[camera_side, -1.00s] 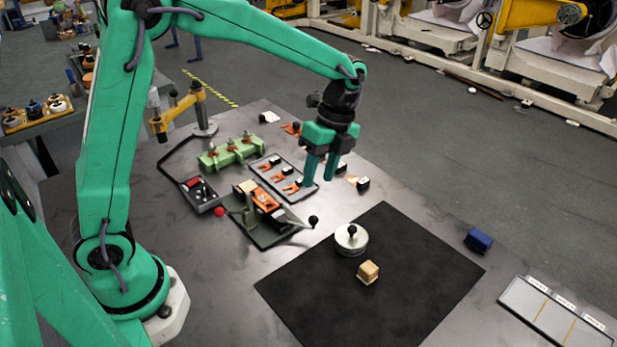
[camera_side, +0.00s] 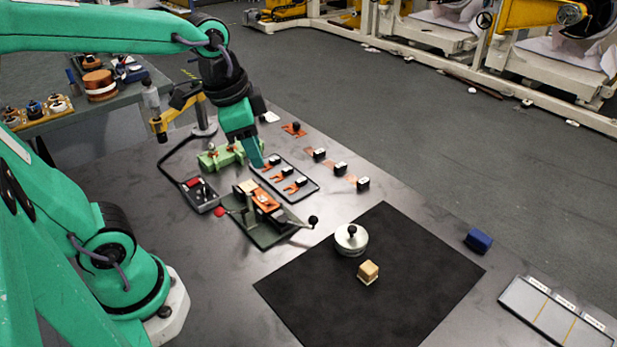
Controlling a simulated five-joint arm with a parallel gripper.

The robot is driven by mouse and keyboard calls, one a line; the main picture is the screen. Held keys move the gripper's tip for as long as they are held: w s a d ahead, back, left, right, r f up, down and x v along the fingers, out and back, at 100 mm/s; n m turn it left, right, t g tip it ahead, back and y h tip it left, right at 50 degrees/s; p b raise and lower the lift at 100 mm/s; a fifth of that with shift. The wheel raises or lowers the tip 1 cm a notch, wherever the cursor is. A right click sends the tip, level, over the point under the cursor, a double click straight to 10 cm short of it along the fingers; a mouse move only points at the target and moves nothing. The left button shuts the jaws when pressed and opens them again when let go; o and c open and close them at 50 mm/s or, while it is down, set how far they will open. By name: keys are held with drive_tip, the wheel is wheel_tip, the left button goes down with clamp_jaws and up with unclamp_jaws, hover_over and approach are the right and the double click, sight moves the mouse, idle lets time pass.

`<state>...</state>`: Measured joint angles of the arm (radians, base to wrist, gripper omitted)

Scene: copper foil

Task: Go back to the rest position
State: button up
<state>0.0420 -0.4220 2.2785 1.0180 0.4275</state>
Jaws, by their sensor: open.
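My gripper (camera_side: 254,163) is green and hangs from my green arm above the work table (camera_side: 400,200). It points down over the gap between the green fixture (camera_side: 222,156) and the grey tray (camera_side: 306,187) with several orange copper pieces. From this side its fingers overlap one another. I see nothing held in it. Part of the green fixture is hidden behind it.
A press fixture (camera_side: 264,222) with a lever stands in front. A black mat (camera_side: 385,300) carries a round weight with a knob (camera_side: 351,241) and a wooden block (camera_side: 368,272). A blue block (camera_side: 478,240) and a sectioned tray (camera_side: 540,311) lie right. A yellow-armed stand (camera_side: 160,124) rises behind.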

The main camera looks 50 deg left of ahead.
drive_tip(key=shift+s+a+n+t, duration=0.2)
drive_tip(key=shift+s+n+t, duration=0.25)
drive_tip(key=shift+s+n, duration=0.45)
drive_tip(key=shift+s+a+n+t, duration=0.2)
drive_tip(key=shift+s+n+t, duration=0.2)
drive_tip(key=shift+s+n, duration=0.45)
drive_tip(key=shift+s+a+n+t, duration=0.2)
drive_tip(key=shift+s+n+t, duration=0.25)
drive_tip(key=shift+s+n, duration=0.4)
drive_tip(key=shift+w, duration=0.1)
